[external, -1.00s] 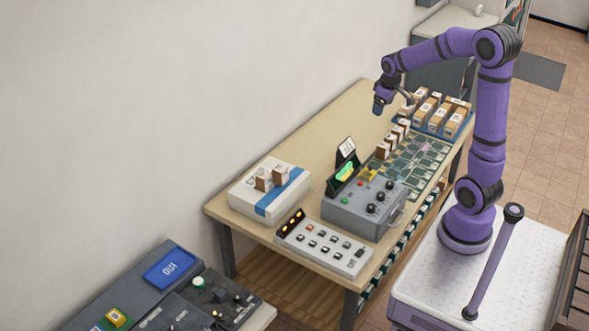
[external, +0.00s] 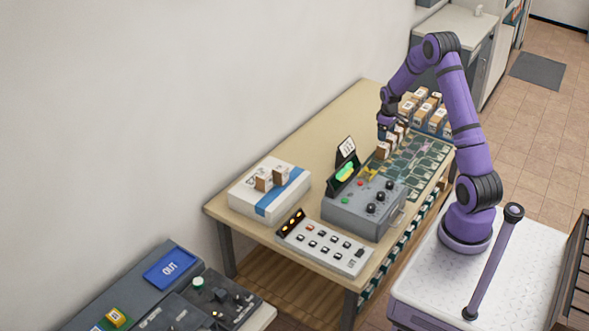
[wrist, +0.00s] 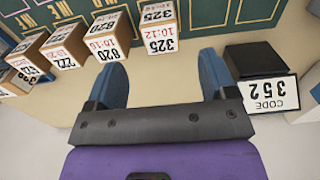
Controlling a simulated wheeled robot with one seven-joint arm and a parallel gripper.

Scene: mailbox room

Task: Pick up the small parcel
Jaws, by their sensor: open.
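Several small brown parcels with white number labels (external: 383,150) stand in a row on the table, partly hidden behind my gripper (external: 386,134). In the wrist view, a parcel labelled 325 (wrist: 159,28) lies just beyond the open fingers of my gripper (wrist: 162,72), roughly centred between them. Nothing is between the fingers.
A grey control box (external: 365,208) and a button panel (external: 325,246) stand nearer. A green slotted mat (external: 415,160) and a blue tray of parcels (external: 440,128) lie behind.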

